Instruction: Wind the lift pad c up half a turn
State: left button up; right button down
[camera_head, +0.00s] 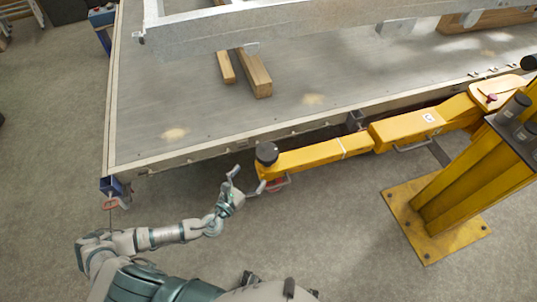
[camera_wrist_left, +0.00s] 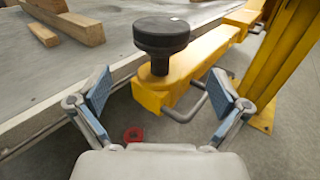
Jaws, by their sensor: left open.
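The lift pad, a black round knob-like disc on a short dark stem (camera_head: 266,153), stands upright on the end of a yellow lift arm (camera_head: 315,156). No letter shows on it, so I cannot confirm it is pad c. In the left wrist view the pad (camera_wrist_left: 161,36) is ahead of the fingers, at the upper middle. My left gripper (camera_head: 246,182) is open and empty, just in front of the arm's end. Its two blue-padded fingers (camera_wrist_left: 160,88) are spread to either side of the arm's end, apart from the pad. My right gripper is not in view.
The grey trailer bed (camera_head: 180,110) lies behind the pad, its edge close to it. A yellow lift post (camera_head: 455,190) stands at right on a floor plate. A metal handle (camera_wrist_left: 188,108) hangs under the arm's end. A red ring (camera_wrist_left: 133,135) shows below. Front floor is clear.

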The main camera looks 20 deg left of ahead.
aim_at(267, 154)
pick_arm(q)
jog(key=x, duration=1)
jog(key=shift+w+d, duration=0.3)
jog(key=shift+d, duration=0.05)
jog(key=shift+a, duration=0.2)
jog(key=shift+c, duration=0.3)
jog(key=c, duration=0.9)
